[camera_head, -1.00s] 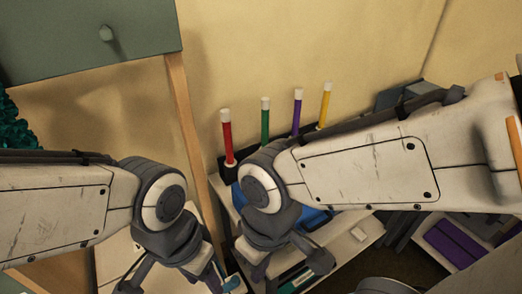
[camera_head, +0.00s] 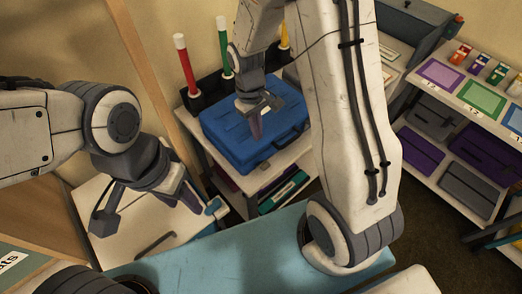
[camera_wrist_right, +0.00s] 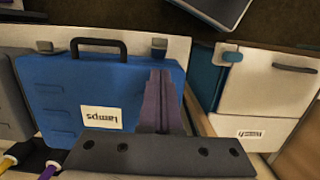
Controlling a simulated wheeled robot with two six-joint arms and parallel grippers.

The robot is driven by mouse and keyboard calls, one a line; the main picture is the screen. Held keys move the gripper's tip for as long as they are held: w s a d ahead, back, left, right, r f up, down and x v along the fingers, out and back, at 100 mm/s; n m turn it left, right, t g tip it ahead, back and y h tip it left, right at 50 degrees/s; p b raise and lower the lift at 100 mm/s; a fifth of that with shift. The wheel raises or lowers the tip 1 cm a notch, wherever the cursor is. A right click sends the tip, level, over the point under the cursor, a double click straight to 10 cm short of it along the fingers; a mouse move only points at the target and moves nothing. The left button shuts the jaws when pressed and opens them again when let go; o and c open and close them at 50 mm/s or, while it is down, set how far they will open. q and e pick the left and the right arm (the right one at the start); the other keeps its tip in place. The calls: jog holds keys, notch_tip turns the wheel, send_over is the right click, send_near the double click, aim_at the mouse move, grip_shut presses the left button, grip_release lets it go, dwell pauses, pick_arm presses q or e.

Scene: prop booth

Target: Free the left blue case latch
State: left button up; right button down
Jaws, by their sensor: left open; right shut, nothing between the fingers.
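The blue case (camera_head: 240,140) lies on a white shelf top in the head view. In the right wrist view the case (camera_wrist_right: 60,85) shows upside down, with a "lamps" label, a black handle (camera_wrist_right: 98,43) and two small grey latches at its edge. One latch (camera_wrist_right: 159,47) is just beyond my right fingertips; the other latch (camera_wrist_right: 45,46) is across the handle. I cannot tell whether either is fastened. My right gripper (camera_head: 257,128) is shut and empty over the case; its purple fingers (camera_wrist_right: 158,75) point toward the nearer latch. My left gripper (camera_head: 195,198) is open, low at the left.
Red (camera_head: 184,66) and green (camera_head: 223,46) rods stand behind the case. A white cabinet (camera_wrist_right: 262,95) with a blue catch (camera_wrist_right: 232,56) is beside it. A teal surface (camera_head: 230,250) lies in front. A shelf with coloured cards (camera_head: 483,101) stands at right.

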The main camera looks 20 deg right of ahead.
jog(key=shift+w+d+f, duration=0.15)
jog(key=shift+d+f, duration=0.1)
jog(key=shift+f, duration=0.05)
jog(key=p, duration=0.2)
send_near(263, 161)
jog(key=f, duration=0.5)
jog(key=shift+s+d+f, duration=0.15)
jog(key=shift+s, duration=0.2)
jog(key=shift+f, duration=0.45)
